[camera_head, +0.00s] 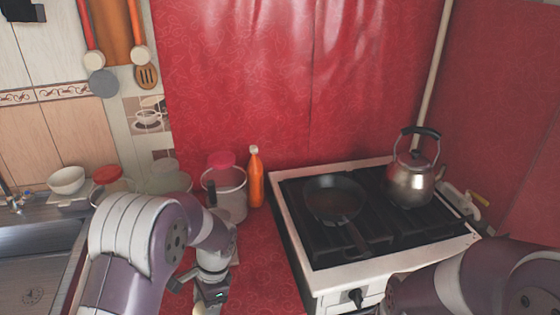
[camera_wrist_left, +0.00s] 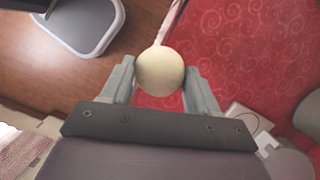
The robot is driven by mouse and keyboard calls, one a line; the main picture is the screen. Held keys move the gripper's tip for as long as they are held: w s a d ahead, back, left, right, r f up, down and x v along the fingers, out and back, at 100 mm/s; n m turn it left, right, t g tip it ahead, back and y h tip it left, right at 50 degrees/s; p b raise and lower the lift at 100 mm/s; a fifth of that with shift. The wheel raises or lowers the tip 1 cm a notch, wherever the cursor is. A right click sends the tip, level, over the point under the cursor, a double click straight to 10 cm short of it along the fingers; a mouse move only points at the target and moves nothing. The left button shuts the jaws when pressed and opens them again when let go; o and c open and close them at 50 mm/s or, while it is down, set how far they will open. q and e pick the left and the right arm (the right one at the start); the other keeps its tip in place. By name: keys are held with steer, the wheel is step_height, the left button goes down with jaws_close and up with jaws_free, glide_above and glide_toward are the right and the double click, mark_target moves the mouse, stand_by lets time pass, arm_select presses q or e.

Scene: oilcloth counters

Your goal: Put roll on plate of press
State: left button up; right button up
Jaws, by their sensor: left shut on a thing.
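In the left wrist view, a round cream roll (camera_wrist_left: 160,68) sits between the two grey fingers of my left gripper (camera_wrist_left: 160,80). The gripper is shut on it. In the head view, my left gripper (camera_head: 210,294) is low, near the bottom edge, over the left red counter; the roll cannot be made out there. I cannot pick out the press or its plate for certain in either view. My right arm enters the head view at lower right, but its gripper is out of view.
A stove (camera_head: 385,225) carries a frying pan (camera_head: 336,197) and a kettle (camera_head: 410,180). An orange bottle (camera_head: 256,180) and a pot (camera_head: 230,196) stand at the back of the red counter (camera_head: 262,260). A sink (camera_head: 35,262) is at left. A grey-rimmed object (camera_wrist_left: 118,22) lies on wood.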

mark_target(202, 305)
arm_select(q)
steer(key=f+n+p, duration=0.1)
steer(key=n, duration=0.2)
steer(key=w+a+f+n+g+h, duration=0.1)
steer(key=n, duration=0.3)
steer(key=w+a+f+n+h+p, duration=0.1)
steer(key=f+n, duration=0.1)
steer(key=n, duration=0.1)
steer(key=shift+w+g+p, duration=0.2)
steer(key=shift+g+p, duration=0.1)
steer(key=shift+p, duration=0.05)
steer(key=shift+a+f+n+h, duration=0.1)
steer(key=shift+f+n+h, duration=0.2)
steer(key=shift+n, duration=0.5)
